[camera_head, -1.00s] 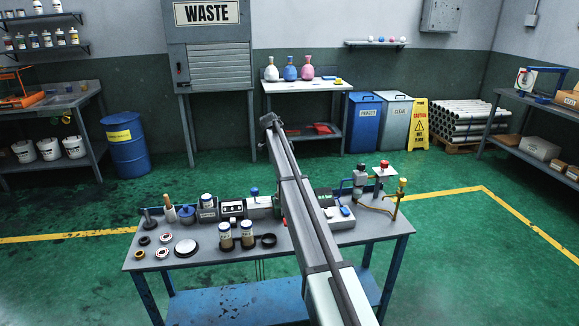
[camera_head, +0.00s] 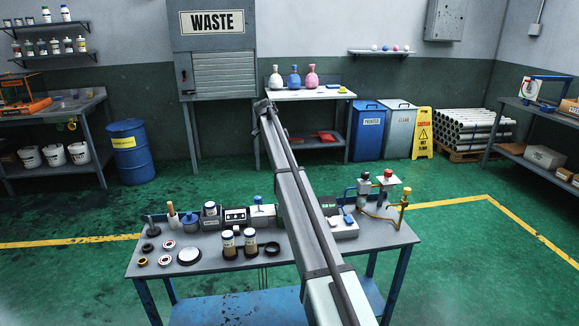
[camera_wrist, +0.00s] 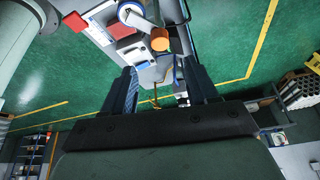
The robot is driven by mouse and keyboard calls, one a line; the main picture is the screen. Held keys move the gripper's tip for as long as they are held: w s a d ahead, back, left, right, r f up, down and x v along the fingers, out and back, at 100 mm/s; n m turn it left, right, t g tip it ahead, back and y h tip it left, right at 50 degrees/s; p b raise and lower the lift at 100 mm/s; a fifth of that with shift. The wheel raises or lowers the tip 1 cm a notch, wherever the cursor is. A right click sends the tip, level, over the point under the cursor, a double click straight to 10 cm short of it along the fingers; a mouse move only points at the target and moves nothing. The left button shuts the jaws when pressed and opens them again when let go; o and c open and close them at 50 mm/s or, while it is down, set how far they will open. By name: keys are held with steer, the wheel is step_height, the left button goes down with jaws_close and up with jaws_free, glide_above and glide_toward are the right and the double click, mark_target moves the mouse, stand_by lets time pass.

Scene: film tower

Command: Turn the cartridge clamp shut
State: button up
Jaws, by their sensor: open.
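My gripper (camera_wrist: 157,68) is open and empty in the wrist view, its two dark fingers spread above the workbench. Between and beyond the fingertips are an orange-brown cylindrical knob (camera_wrist: 160,39) and a white disc with a blue rim (camera_wrist: 131,12). My arm crosses the bench in the head view; the gripper cannot be made out there.
The workbench (camera_head: 205,267) carries several jars, rings and small devices left of my arm. A white device with blue parts (camera_head: 343,226) sits just right of it. A red block (camera_wrist: 75,22) shows in the wrist view. Green floor surrounds the bench.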

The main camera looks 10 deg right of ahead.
steer(key=shift+v, duration=2.25)
